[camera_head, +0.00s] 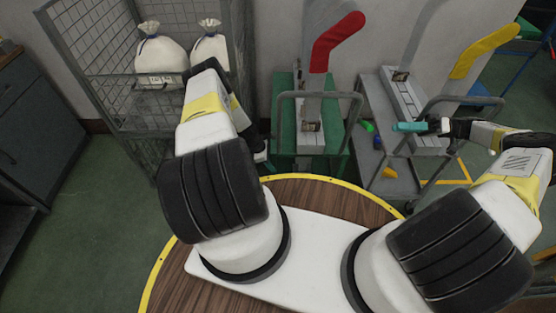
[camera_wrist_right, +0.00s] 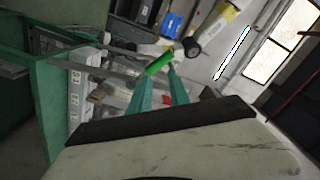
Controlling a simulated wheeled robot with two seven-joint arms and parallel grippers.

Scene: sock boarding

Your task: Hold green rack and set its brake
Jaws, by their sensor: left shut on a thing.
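The green rack (camera_head: 283,115) stands beyond the round table, with a grey rail handle across its front and a board wearing a red sock (camera_head: 335,40). My left arm bends down to the rack's left side. My left gripper (camera_head: 262,153) is shut on the rack's left edge; its fingertips are mostly hidden. My right gripper (camera_head: 402,127) has teal fingers pointing left, over the neighbouring grey rack. In the right wrist view its fingers (camera_wrist_right: 160,80) are apart, with a small green piece (camera_wrist_right: 160,62) near the tips; touching cannot be told. I cannot make out the brake.
A grey rack (camera_head: 378,165) with small coloured pieces and a yellow sock (camera_head: 484,50) stands right of the green rack. A wire cage (camera_head: 110,60) with white sacks (camera_head: 160,58) is at the left. Green floor (camera_head: 85,240) is free at the left.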

